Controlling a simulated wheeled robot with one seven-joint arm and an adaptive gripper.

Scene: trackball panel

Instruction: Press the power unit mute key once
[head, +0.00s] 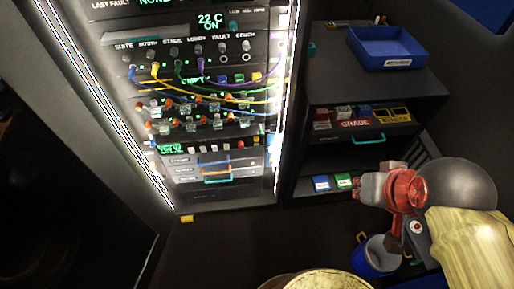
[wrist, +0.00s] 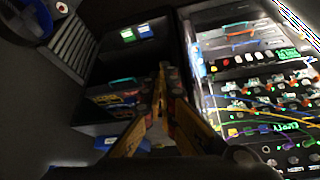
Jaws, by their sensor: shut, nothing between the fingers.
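The lit rack (head: 215,97) stands left of centre in the head view. Low on it is a unit with a green display (head: 171,150) and a row of small pale keys (head: 213,145). The wrist view shows the same unit upside down at the right, with its green display (wrist: 287,53) and key row (wrist: 238,58). Key labels are too small to read, so I cannot tell which is mute. My gripper (head: 364,189) is right of the rack, before the dark shelf unit. Its yellow fingers (wrist: 163,72) are shut and empty, apart from the keys.
A dark shelf unit (head: 365,94) stands right of the rack, with a blue tray (head: 387,48) on top. Blue and green items (head: 332,183) lie on its low shelf. Coloured cables (head: 215,82) hang across the rack above the keys. A blue bin (head: 376,258) stands on the floor.

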